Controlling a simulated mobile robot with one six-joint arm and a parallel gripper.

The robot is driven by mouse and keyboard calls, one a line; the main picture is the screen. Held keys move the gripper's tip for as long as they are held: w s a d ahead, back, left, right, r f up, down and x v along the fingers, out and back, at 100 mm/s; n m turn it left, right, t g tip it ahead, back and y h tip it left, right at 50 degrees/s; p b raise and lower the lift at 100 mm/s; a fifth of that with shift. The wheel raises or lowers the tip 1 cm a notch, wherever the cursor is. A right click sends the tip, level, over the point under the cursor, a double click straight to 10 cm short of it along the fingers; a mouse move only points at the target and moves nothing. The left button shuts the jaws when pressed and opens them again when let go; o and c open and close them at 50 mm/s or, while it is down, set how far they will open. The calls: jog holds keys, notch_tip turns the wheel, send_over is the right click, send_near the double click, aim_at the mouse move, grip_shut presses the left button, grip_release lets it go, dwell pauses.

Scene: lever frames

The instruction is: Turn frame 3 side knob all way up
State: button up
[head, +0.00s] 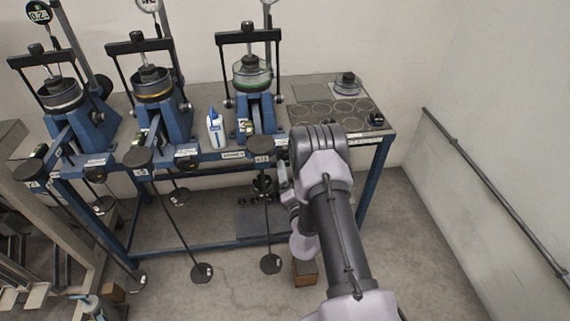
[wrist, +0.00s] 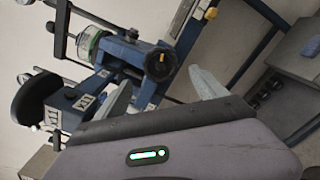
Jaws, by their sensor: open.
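Three blue lever frames stand in a row on the bench. The rightmost frame (head: 256,112) has a green-ringed cell (head: 251,76), which also shows in the wrist view (wrist: 90,46). In the wrist view a round black side knob (wrist: 160,64) with a yellow mark is on that frame's blue body, beyond my fingertips. I cannot make out this knob clearly in the head view. My gripper (wrist: 164,90) is open and empty, its two pale fingers apart and the knob showing between and above them. In the head view my gripper (head: 284,180) is at the bench's front edge, partly hidden by my arm.
The frame's lever ends in a black disc (head: 260,146), close left of my gripper, with a hanging rod below. A white bottle (head: 215,130) stands left of the frame. A dark panel with round outlines (head: 335,112) is at right. Open floor (head: 430,240) lies at right.

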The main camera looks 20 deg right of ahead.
aim_at(287, 156)
jog(key=b+x, duration=0.1)
jog(key=x, duration=0.8)
jog(key=shift+w+f, duration=0.15)
jog(key=shift+w, duration=0.25)
jog(key=shift+c, duration=0.6)
grip_shut()
jog(key=shift+m, duration=0.4)
jog(key=shift+o, duration=0.2)
grip_release()
jog(key=shift+d, duration=0.1)
jog(key=shift+o, duration=0.4)
jog(key=shift+w+d, duration=0.1)
jog(key=p+v, duration=0.1)
jog(key=v, duration=0.5)
